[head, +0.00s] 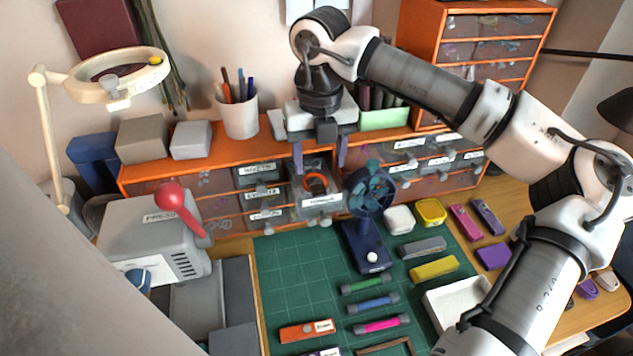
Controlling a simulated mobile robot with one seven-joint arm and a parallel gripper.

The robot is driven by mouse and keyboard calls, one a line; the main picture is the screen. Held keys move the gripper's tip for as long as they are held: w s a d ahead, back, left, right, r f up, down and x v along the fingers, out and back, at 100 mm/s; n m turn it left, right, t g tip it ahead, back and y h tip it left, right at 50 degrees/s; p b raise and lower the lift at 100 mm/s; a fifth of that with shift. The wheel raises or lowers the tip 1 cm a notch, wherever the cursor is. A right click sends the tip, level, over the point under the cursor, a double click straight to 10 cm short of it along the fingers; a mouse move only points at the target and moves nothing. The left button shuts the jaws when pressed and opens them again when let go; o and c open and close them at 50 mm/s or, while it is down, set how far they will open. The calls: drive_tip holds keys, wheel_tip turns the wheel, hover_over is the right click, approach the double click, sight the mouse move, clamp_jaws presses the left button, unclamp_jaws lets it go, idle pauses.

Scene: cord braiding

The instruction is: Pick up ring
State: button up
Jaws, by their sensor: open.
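An orange ring (316,183) is in a small pulled-out drawer (320,210) with clear walls and a white label on its front. My gripper (320,167) points down over this drawer, with its two purple-grey fingers apart. One finger is to the left of the ring and the other to the right, and nothing is between them. The fingertips look a little above the ring; their exact height over it is hard to tell.
An orange drawer cabinet (225,187) holds the drawer. A blue fan (368,195) stands close to its right. A grey press (150,235) is at left. The green mat (290,275) has free room at its left; pens and blocks lie on its right.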

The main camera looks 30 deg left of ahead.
sight(318, 186)
drive_tip(key=shift+a+f+p, duration=0.15)
drive_tip(key=shift+f+p, duration=0.95)
drive_tip(key=shift+f, duration=1.95)
drive_tip(key=shift+c, duration=0.2)
drive_tip(key=c, duration=1.1)
wheel_tip(318, 186, up, 10)
drive_tip(key=shift+r+b, duration=0.1)
drive_tip(key=shift+b, duration=1.1)
